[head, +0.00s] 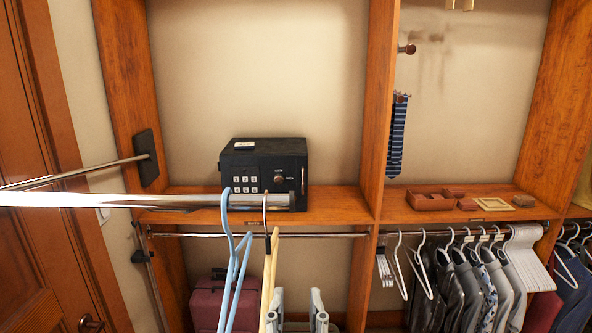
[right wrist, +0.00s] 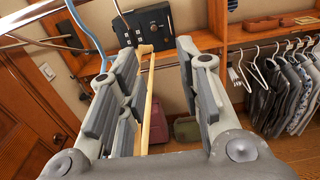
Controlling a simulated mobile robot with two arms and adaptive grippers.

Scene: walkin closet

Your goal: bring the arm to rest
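My right gripper (head: 296,303) shows at the bottom of the head view, its two grey fingers apart with nothing held between them. In the right wrist view its fingers (right wrist: 165,75) are spread open. A wooden hanger (head: 269,270) hangs just left of the gripper in the head view; in the right wrist view the same hanger (right wrist: 148,98) runs past the left finger, partly hidden by it. Whether they touch I cannot tell. My left gripper is not in view.
A metal rod (head: 120,200) crosses the left side, with blue hangers (head: 234,262) beside the wooden one. A black safe (head: 263,166) sits on the shelf. A dark red suitcase (head: 208,304) stands below. Clothes (head: 480,285) hang at right. Open space lies between gripper and clothes.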

